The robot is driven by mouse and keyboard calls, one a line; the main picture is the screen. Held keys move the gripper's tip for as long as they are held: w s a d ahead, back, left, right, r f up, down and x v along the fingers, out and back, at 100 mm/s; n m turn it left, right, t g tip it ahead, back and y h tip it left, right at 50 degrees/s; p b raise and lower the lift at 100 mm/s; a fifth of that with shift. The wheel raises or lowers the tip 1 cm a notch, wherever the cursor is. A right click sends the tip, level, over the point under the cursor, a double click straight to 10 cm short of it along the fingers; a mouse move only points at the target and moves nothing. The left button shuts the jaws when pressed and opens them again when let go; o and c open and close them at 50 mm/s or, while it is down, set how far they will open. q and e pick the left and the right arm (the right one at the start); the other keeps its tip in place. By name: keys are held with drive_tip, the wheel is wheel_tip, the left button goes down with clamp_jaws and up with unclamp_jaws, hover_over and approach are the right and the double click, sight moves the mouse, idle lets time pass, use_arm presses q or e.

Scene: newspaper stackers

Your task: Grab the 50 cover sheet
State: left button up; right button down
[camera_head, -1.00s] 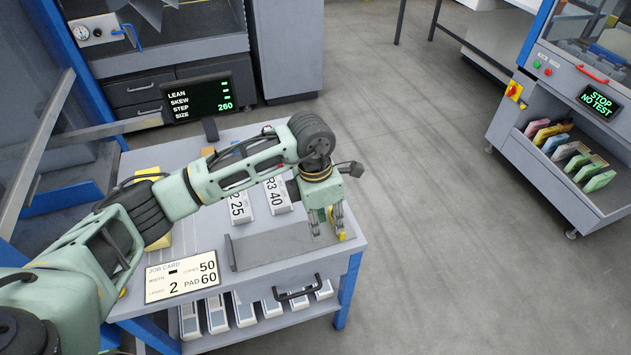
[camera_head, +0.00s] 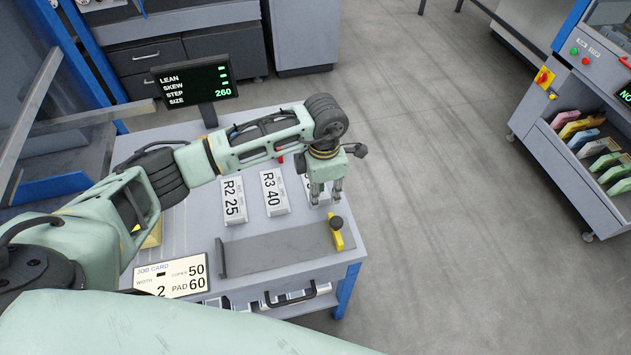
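My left gripper (camera_head: 326,194) points down over a white stack (camera_head: 323,197) at the right end of a row on the grey table. Its fingers stand apart, one at each side of the visible part of this stack; contact cannot be told. The gripper hides most of the stack's label, so its number cannot be read. To its left lie white stacks marked R3 40 (camera_head: 274,194) and R2 25 (camera_head: 235,202). My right gripper is not in view.
A dark plate (camera_head: 280,248) with a yellow block (camera_head: 337,232) at its right end lies in front of the row. A display (camera_head: 194,82) reading size 260 stands behind. A cabinet (camera_head: 575,165) with several coloured pads is at the right; the floor between is clear.

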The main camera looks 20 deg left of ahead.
sight(322, 200)
use_arm(q)
wheel_tip(322, 200, down, 2)
drive_tip(key=shift+a+f, duration=0.1)
drive_tip(key=shift+f, duration=0.5)
drive_tip(key=shift+c, duration=0.4)
clamp_jaws()
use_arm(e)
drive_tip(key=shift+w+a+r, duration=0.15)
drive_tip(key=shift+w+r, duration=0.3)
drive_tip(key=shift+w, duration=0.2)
